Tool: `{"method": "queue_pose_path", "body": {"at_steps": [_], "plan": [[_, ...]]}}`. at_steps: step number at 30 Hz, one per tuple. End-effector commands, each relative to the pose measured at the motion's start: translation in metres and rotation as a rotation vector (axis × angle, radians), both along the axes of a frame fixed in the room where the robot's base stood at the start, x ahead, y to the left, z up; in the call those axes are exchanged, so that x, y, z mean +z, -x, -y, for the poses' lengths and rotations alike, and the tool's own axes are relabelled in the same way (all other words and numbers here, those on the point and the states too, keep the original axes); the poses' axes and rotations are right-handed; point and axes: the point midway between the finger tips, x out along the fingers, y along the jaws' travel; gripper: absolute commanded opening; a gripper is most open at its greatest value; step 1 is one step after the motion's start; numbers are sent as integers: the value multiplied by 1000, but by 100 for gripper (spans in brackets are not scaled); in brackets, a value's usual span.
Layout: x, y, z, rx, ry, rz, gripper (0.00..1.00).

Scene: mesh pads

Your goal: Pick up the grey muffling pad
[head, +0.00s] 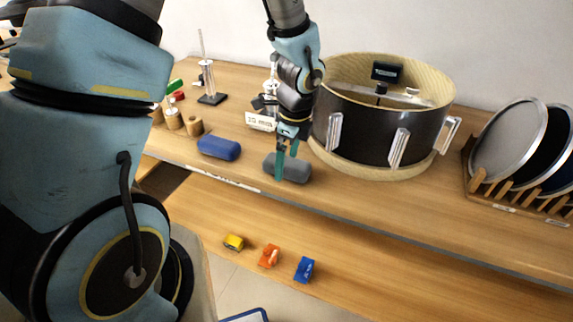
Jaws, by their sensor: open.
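The grey muffling pad (297,170) lies on the wooden bench top, left of the drum and close to the front edge. It is a rounded dark grey block. My gripper (286,172) reaches down from above with its teal fingers at the pad. One finger shows in front of the pad's left part and hides some of it. The jaws are open. I cannot tell whether the fingers touch the pad.
A black drum shell (365,130) with a pale rim stands just right of the pad. A blue pad (219,148) lies to the left. A white label sign (260,122) stands behind. Round mesh discs (508,140) stand in a wooden rack at right. Small coloured items lie on the lower shelf.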

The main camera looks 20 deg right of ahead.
Motion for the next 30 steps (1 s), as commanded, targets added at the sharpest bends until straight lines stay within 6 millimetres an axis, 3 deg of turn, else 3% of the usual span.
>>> {"method": "queue_pose_path", "body": {"at_steps": [4, 11, 30], "plan": [[-10, -1, -1, 0, 0, 0, 100], [-10, -1, -1, 0, 1, 1, 98], [-10, -1, -1, 1, 1, 1, 26]]}}
